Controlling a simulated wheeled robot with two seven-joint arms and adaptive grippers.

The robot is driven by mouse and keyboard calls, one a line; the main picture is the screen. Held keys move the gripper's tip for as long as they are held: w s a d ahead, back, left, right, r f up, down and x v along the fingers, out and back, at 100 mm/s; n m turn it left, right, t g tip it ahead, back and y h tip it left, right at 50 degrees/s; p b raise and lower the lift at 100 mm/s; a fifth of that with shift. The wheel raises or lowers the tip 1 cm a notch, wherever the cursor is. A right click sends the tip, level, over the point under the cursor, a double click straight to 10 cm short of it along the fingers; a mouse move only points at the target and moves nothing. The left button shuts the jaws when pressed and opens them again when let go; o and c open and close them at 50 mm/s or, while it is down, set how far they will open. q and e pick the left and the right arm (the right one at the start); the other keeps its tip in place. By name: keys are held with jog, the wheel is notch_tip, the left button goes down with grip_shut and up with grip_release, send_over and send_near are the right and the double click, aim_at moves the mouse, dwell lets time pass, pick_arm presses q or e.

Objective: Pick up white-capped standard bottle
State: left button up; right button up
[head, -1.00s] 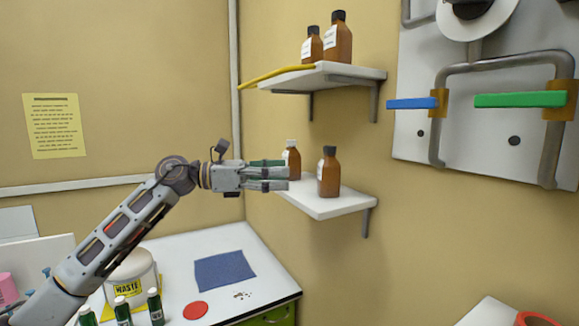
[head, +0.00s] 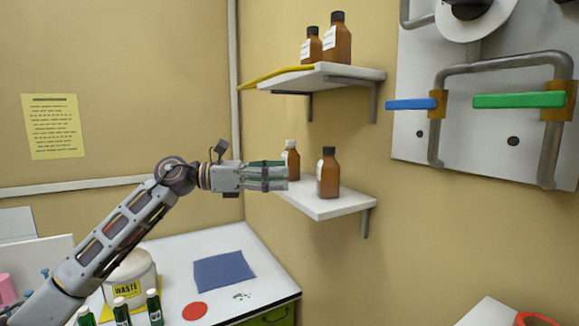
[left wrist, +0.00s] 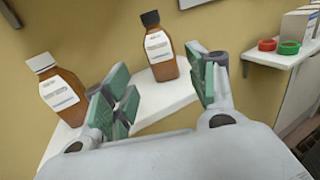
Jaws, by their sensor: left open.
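The white-capped bottle (head: 291,160), brown with a white label, stands upright on the lower wall shelf (head: 325,206). In the left wrist view the white-capped bottle (left wrist: 60,92) is at the left, outside the left finger and not between the fingers. A dark-capped brown bottle (head: 328,173) stands to its right on the same shelf; in the left wrist view this bottle (left wrist: 160,52) shows beyond the gap between the fingers. My left gripper (head: 276,176) is open and empty by the shelf's left end, hiding the white-capped bottle's lower part in the head view. My right gripper is out of view.
An upper shelf (head: 330,73) holds two brown bottles and a yellow object. A pipe panel with blue and green handles (head: 520,100) is at right. Below are a table with a waste tub (head: 131,277), a blue mat (head: 223,271) and green bottles. Red and green rings (left wrist: 289,47) show at right.

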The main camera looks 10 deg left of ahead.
pick_arm(q)
notch_tip(320, 180, up, 2)
jog(key=a, duration=0.2)
jog(key=n+t+y, duration=0.5)
jog(key=n+t, duration=0.1)
jog(key=t, duration=0.2)
send_near(287, 143)
jog(key=shift+v, duration=1.2)
jog(key=shift+f, duration=0.25)
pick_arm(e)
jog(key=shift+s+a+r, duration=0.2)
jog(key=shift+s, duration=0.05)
pick_arm(q)
jog(key=shift+d, duration=0.15)
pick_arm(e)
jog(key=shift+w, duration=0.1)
